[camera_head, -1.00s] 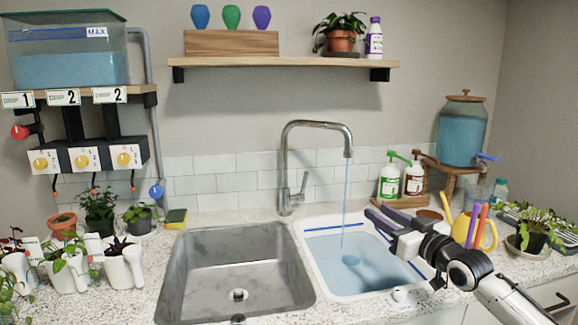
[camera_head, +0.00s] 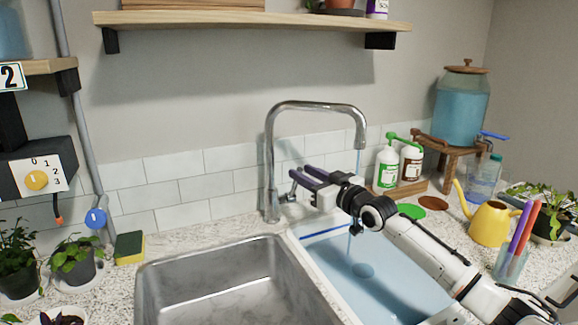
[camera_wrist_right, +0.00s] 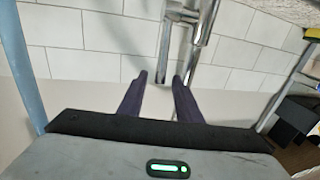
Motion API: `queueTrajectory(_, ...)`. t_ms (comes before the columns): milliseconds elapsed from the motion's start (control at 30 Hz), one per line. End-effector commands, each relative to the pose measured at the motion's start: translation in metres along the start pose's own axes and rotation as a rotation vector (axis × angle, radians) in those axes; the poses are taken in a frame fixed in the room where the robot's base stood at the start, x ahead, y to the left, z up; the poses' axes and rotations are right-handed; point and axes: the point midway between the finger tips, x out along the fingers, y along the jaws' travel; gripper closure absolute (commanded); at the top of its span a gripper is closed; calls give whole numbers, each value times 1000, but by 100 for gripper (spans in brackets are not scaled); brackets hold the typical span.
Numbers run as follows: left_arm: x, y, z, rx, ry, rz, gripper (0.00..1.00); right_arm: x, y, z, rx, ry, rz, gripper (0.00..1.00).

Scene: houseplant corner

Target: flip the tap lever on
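The chrome tap (camera_head: 270,160) stands behind the sinks, its spout reaching right. A thin stream of water (camera_head: 359,160) falls from it into the white basin (camera_head: 303,238), which holds blue water. The tap lever (camera_head: 292,188) is at the tap's lower right, partly hidden by my right gripper (camera_head: 299,175). My right gripper is open, its purple fingers beside the lever. In the right wrist view, a thin chrome bar (camera_wrist_right: 165,45), seemingly the lever, lines up between the parted fingertips (camera_wrist_right: 160,76); contact cannot be told. My left gripper is not in view.
The steel sink (camera_head: 230,290) is empty at the left. Soap bottles (camera_head: 388,165), a yellow watering can (camera_head: 489,223) and a cup of pens (camera_head: 511,262) stand right of the basin. A sponge (camera_head: 129,247) lies left. A shelf (camera_head: 250,25) hangs above the tap.

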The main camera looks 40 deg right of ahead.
Motion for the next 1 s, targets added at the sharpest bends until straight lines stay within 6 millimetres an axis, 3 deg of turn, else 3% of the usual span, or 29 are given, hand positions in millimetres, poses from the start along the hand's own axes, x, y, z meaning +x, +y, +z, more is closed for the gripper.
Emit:
queueTrajectory(400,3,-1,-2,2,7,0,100,54,0,0,0,1,0,69)
queueTrajectory(900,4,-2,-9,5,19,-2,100,64,0,0,-2,0,0,69)
queueTrajectory(1000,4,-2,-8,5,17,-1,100,64,0,0,-2,0,0,85)
